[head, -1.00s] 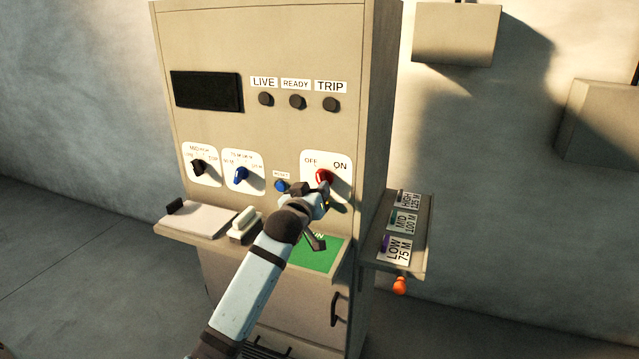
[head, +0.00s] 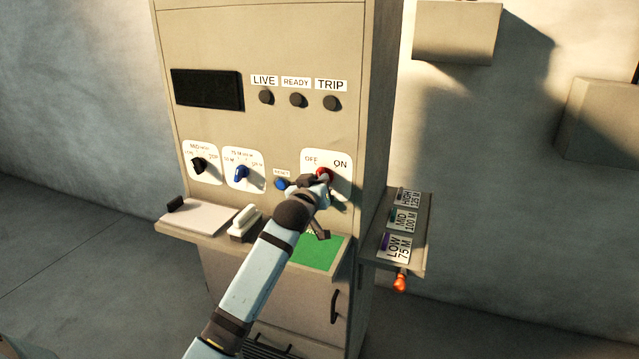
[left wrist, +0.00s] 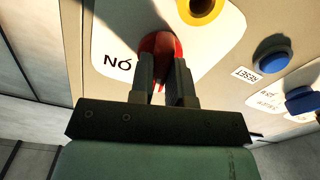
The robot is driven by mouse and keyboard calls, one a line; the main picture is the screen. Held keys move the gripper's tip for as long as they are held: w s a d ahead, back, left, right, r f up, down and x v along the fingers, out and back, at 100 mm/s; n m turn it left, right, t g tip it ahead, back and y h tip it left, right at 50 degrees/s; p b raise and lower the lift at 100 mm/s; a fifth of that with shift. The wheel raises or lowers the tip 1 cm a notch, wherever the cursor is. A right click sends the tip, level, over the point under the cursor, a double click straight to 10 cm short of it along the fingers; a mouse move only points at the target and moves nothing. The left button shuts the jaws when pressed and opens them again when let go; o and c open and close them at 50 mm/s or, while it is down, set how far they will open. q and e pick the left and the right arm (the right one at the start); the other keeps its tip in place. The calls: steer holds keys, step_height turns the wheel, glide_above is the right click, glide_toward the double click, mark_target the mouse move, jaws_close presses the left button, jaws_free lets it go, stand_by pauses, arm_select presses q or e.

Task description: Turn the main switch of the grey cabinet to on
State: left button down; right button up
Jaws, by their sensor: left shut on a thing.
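The grey cabinet (head: 270,45) stands in front of me. Its red main switch (head: 324,173) sits on a white plate (head: 342,160) marked OFF at left and ON at right. My left gripper (head: 322,181) is at the switch and partly covers it. In the left wrist view the two dark fingers (left wrist: 164,80) are shut on the red knob (left wrist: 161,43), beside the upside-down ON label. The knob's exact pointing direction is hard to tell behind the fingers. My right gripper is not in view.
A blue reset button (head: 281,184) is just left of my gripper. A blue selector (head: 241,173) and a black selector (head: 199,165) sit further left. A shelf (head: 185,232) and a green pad (head: 318,254) lie below. A side shelf (head: 412,255) with labelled tags projects right.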

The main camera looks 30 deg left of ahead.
arm_select(q)
steer(key=shift+m+p, duration=3.3)
steer(key=shift+m, duration=2.8)
steer(key=c, duration=1.1)
jaws_free()
